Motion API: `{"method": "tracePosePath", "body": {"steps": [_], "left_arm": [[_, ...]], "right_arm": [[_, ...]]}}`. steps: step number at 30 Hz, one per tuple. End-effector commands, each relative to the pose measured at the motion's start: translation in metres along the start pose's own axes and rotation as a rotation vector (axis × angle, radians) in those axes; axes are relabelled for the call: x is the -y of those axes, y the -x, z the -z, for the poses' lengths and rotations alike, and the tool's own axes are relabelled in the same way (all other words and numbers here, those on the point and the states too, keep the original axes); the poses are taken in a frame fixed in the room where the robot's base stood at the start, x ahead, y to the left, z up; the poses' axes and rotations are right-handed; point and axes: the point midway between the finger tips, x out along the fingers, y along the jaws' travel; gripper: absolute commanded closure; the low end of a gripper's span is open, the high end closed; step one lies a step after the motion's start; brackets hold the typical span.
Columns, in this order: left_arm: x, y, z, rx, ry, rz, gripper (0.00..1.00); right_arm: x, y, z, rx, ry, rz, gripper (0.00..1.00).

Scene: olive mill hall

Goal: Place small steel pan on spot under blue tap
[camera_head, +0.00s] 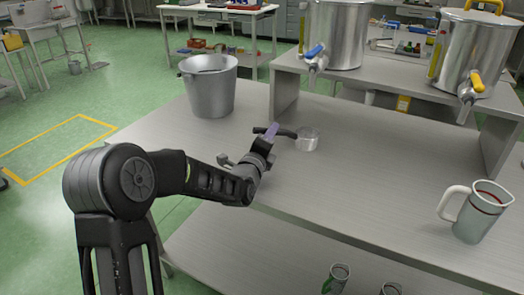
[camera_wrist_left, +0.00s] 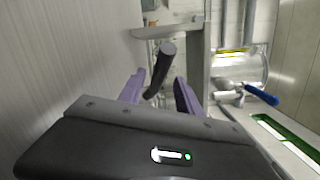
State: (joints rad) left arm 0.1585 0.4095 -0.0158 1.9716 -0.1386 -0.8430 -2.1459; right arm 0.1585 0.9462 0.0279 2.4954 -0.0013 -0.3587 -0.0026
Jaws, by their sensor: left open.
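The small steel pan (camera_head: 307,140) sits on the bench top, in front of the shelf with the blue tap (camera_head: 315,54). Its black handle (camera_head: 286,133) points left, toward my left gripper (camera_head: 268,131). In the left wrist view the handle (camera_wrist_left: 160,70) lies between the two purple fingers of the open left gripper (camera_wrist_left: 158,90), with gaps on both sides. The blue tap (camera_wrist_left: 261,95) also shows there, on its steel tank. No marking is visible on the bench under the tap. My right gripper is not in view.
A large steel bucket (camera_head: 209,88) stands left of the pan. A steel jug (camera_head: 478,212) with a white handle stands at the right. A yellow tap (camera_head: 471,88) is on the second tank. The bench middle is clear. Cups stand on the lower shelf.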

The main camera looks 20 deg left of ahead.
Motion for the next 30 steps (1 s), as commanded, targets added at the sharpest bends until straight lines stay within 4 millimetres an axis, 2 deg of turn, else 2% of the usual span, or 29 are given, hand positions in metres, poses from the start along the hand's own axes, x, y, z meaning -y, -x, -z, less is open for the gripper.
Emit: {"method": "tracePosePath", "body": {"steps": [6,12,17,30], "left_arm": [[0.0,0.048,0.0,0.0,0.0,0.001,0.6],[0.0,0.078,0.0,0.0,0.0,0.001,0.6],[0.0,0.085,0.0,0.0,0.0,0.001,0.6],[0.0,0.085,0.0,0.0,0.0,0.001,0.6]], "right_arm": [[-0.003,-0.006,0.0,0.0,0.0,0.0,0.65],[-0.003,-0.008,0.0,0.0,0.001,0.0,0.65],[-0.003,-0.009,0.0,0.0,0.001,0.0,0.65],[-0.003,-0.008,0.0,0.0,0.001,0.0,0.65]]}}
